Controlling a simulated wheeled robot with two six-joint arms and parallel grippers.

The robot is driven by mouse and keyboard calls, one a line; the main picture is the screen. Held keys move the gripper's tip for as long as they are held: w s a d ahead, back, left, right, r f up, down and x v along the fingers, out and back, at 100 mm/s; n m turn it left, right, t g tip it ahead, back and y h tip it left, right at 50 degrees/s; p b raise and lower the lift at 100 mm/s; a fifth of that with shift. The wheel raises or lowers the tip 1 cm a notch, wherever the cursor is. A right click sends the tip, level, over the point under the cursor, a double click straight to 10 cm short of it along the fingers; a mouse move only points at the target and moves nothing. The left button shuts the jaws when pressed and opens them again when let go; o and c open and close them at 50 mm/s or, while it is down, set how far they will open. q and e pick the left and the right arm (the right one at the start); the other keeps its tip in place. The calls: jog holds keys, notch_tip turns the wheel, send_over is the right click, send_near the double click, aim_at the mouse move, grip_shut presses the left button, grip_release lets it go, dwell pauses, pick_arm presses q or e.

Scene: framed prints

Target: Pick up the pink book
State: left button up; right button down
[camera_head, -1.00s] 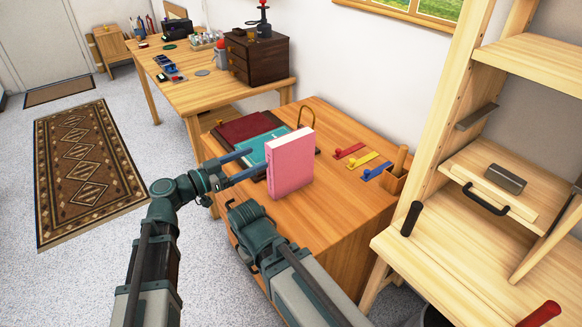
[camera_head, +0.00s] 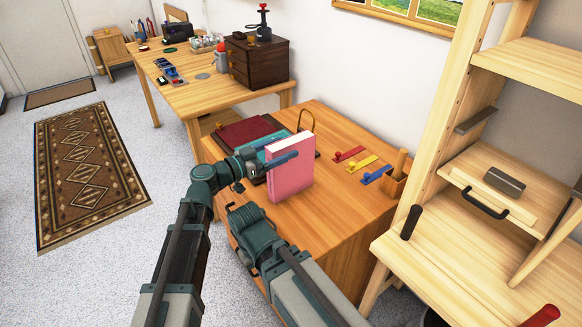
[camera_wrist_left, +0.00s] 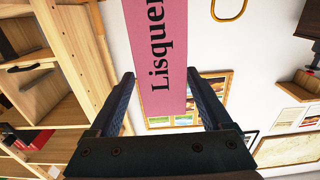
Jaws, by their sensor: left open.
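The pink book (camera_head: 292,172) stands upright on the wooden cabinet top, with its white page edges facing up. My left gripper (camera_head: 280,160) is at the book's upper left part. It is open, and one finger shows across the near pink cover; the other finger is mostly hidden. In the left wrist view the pink book (camera_wrist_left: 163,50), with "Lisquer" lettering on it, lies between the two open fingers, with gaps on both sides. My right arm is folded in front of the cabinet, and its gripper does not show.
Red, yellow and blue hooks (camera_head: 363,161) and a wooden holder (camera_head: 394,183) stand right. A wooden shelf unit (camera_head: 470,160) rises at right.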

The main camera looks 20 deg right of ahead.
aim_at(291, 140)
pick_arm(q)
jog(key=x, duration=0.4)
jog(key=shift+w+a+r, duration=0.15)
jog(key=shift+w+r, duration=0.05)
jog(key=shift+r, duration=0.05)
jog(key=shift+c, duration=0.3)
grip_shut()
dwell(0.8)
